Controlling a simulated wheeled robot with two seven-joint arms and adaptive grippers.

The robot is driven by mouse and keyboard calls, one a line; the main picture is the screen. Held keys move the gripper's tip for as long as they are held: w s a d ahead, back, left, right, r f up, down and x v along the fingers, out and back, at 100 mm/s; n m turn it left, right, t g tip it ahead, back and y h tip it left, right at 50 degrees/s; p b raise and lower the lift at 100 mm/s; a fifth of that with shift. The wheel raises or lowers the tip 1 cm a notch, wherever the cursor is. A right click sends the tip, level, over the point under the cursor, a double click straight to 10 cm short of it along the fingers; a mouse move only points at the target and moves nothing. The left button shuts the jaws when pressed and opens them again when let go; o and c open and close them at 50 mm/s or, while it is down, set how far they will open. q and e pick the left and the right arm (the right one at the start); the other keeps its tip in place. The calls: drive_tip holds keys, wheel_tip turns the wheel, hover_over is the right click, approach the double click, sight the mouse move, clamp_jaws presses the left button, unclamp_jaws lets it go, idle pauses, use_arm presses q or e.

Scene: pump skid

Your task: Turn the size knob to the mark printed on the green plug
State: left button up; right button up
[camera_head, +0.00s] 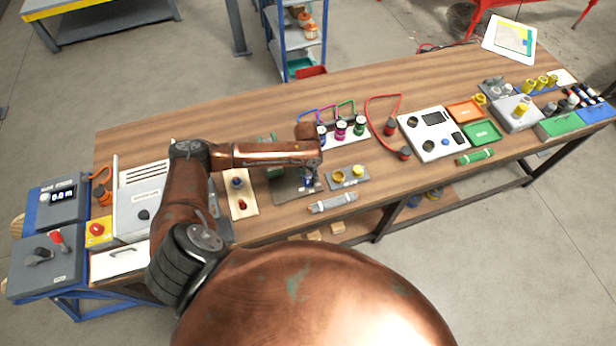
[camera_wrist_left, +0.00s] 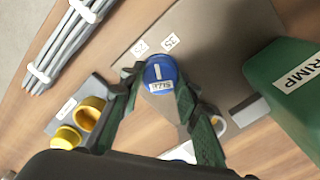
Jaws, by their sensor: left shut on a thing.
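The blue size knob (camera_wrist_left: 160,72) sits on a grey-brown plate (camera_wrist_left: 205,45), with a white pointer line on its top and the word SIZE on its side. Two small white number labels lie beyond it; one seems to read 25. My left gripper (camera_wrist_left: 158,92) has its fingers on either side of the knob and is shut on it. In the head view, my left gripper (camera_head: 311,183) is over the plate, partly hiding the knob. A green plug (camera_head: 360,125) stands in a white rack beside a magenta and a blue one; its printed mark is too small to read. My right gripper is out of view.
A green CRIMP block (camera_wrist_left: 290,85) stands right of the knob in the wrist view. A grey block with yellow parts (camera_head: 348,178) and a grey cable bundle (camera_head: 333,203) lie close by. The white rack (camera_head: 345,140) stands behind my gripper.

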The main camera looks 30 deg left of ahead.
sight(308, 178)
use_arm(q)
drive_tip(key=shift+r+m+p, duration=0.2)
drive_tip(key=shift+m+p, duration=1)
drive_tip(key=shift+p, duration=0.1)
drive_tip(key=shift+w+f+m+p, duration=0.1)
drive_tip(key=shift+m+p, duration=0.85)
drive_tip(key=shift+m, duration=0.65)
drive_tip(key=o, duration=1.2)
drive_tip(key=shift+c, duration=0.2)
wheel_tip(308, 178, up, 12)
drive_tip(key=shift+a, duration=0.1)
